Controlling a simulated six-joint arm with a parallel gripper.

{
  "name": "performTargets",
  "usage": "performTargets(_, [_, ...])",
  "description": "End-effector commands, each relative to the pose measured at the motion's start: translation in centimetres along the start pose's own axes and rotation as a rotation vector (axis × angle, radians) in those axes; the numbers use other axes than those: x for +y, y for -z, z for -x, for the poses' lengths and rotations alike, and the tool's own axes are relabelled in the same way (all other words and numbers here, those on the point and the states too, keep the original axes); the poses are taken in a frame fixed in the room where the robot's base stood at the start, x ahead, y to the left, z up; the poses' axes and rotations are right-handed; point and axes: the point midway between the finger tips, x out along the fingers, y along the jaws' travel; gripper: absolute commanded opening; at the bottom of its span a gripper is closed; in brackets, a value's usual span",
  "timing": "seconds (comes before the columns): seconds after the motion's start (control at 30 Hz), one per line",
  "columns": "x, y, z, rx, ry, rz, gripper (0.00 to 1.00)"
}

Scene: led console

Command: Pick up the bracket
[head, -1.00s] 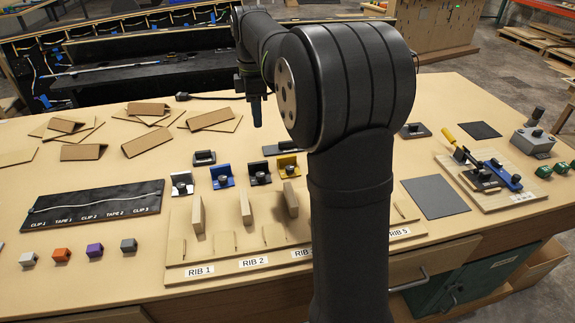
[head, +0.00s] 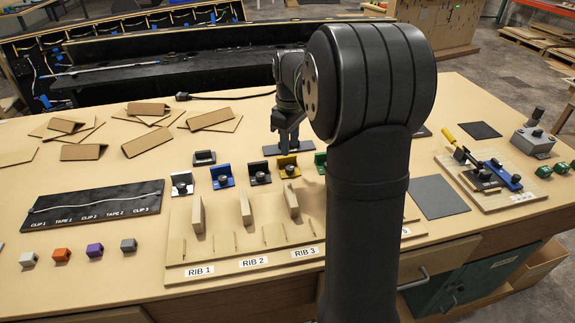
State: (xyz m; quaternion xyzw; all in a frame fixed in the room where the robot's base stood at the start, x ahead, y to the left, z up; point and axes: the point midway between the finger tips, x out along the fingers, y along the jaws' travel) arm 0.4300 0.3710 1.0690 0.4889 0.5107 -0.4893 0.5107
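Several small angle brackets with dark knobs stand in a row behind the rib fixture: white (head: 181,184), blue (head: 222,177), black (head: 259,173), yellow (head: 288,167) and green (head: 320,162), the last partly behind my arm. The task does not say which bracket it means. My gripper (head: 288,149) points down over a dark flat pad (head: 269,151), just behind the yellow bracket. The gripper hides most of what is on the pad. Its fingers are too small and dark to tell whether they are open or hold anything.
A dark block (head: 204,158) sits left of the pad. The rib fixture (head: 222,262) holds upright tan ribs in front of the brackets. A toggle clamp fixture (head: 487,180) stands at right. Folded cardboard pieces (head: 146,141) lie at left. My arm hides the fixture's right part.

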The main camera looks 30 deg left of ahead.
Motion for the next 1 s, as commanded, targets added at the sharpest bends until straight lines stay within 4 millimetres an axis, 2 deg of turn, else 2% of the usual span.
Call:
performTargets(0.1, [0.0, 0.0, -1.8, -0.001, 0.001, 0.001, 0.34])
performTargets(0.37, [0.1, 0.0, -3.8, -0.002, 0.002, 0.001, 0.34])
performTargets(0.6, [0.3, 0.0, -7.3, -0.002, 0.002, 0.001, 0.34])
performTargets(0.73, [0.3, 0.0, -8.0, 0.000, 0.000, 0.001, 0.34])
performTargets(0.93, [0.3, 0.0, -8.0, 0.001, -0.001, 0.001, 0.34])
performTargets(1.0, [0.3, 0.0, -8.0, 0.001, -0.001, 0.001, 0.22])
